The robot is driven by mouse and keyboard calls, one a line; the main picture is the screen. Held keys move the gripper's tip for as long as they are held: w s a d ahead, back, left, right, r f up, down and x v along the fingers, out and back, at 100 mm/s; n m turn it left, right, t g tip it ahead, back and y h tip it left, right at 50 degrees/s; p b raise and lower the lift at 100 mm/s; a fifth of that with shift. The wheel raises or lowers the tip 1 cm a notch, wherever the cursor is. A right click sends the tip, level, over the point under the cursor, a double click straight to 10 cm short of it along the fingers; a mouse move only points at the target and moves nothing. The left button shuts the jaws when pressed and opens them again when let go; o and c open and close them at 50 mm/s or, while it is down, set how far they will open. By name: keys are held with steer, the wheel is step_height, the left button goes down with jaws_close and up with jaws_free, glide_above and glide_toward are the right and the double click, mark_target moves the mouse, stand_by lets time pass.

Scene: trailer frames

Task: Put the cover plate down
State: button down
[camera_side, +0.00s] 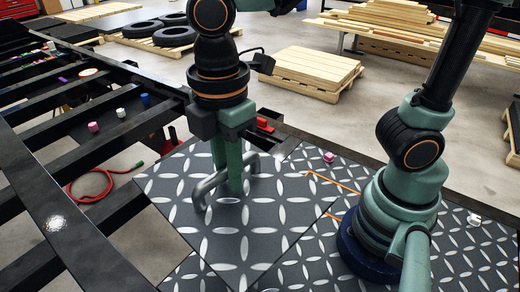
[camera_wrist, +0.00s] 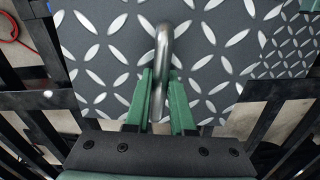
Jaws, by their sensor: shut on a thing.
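The cover plate (camera_side: 225,240) is a dark diamond-tread sheet with a bent grey metal handle (camera_side: 203,190) on top. In the side view, my gripper (camera_side: 236,185) points down with its green fingers shut on the handle. In the wrist view, the handle (camera_wrist: 163,45) runs between the two fingers (camera_wrist: 160,100), and the plate (camera_wrist: 100,60) spreads out below. The plate sits turned relative to the tread deck (camera_side: 455,245) and overlaps its left part. Orange lines (camera_side: 335,182) on the deck run partly under the plate. I cannot tell how high the plate is above the deck.
A black open frame of beams (camera_side: 100,150) lies left, with gaps to the floor. Small pink (camera_side: 93,127) and blue (camera_side: 145,100) pieces sit on it. A pink cube (camera_side: 328,156) and a pale piece (camera_side: 474,219) lie on the deck. A red hose (camera_side: 90,185) is on the floor.

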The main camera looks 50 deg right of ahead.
mark_target(243, 199)
steer(key=s, duration=0.1)
steer(key=s+n, duration=0.1)
steer(key=shift+s+a+f, duration=0.2)
steer(key=shift+s+a, duration=0.1)
steer(key=shift+s+f+n, duration=0.2)
steer(key=shift+f+n, duration=0.1)
step_height(243, 199, down, 20)
steer(key=shift+r, duration=0.25)
steer(key=c, duration=0.8)
jaws_free()
steer(key=shift+f, duration=0.15)
steer(key=shift+o, duration=0.2)
